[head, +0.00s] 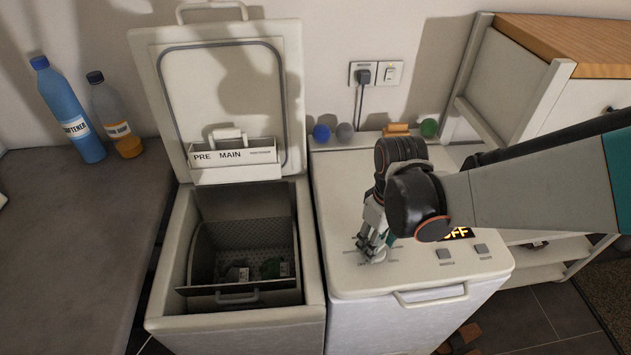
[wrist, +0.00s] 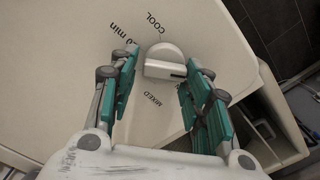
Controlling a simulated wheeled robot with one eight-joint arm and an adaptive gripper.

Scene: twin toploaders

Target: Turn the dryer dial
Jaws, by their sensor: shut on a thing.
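The dryer is the right-hand white machine (head: 335,190), with its lid down. Its round pale dial (head: 375,256) is on the top panel near the front left; it also shows in the wrist view (wrist: 165,60). Around it I read COOL, MIXED and part of a "min" label. My gripper (head: 370,243) is down at the dial, with its green-padded fingers (wrist: 160,75) on either side, shut on it. The fingers partly hide the dial in the head view. A lit display (head: 457,233) shows "FF", its left part hidden by my arm.
Two square buttons (head: 445,254) and a front handle (head: 432,296) are right of the dial. The left toploader (head: 312,270) stands open, its raised lid (head: 170,105) upright. Several small balls, including a blue one (head: 321,132), and an orange block (head: 396,129) lie at the dryer's back.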

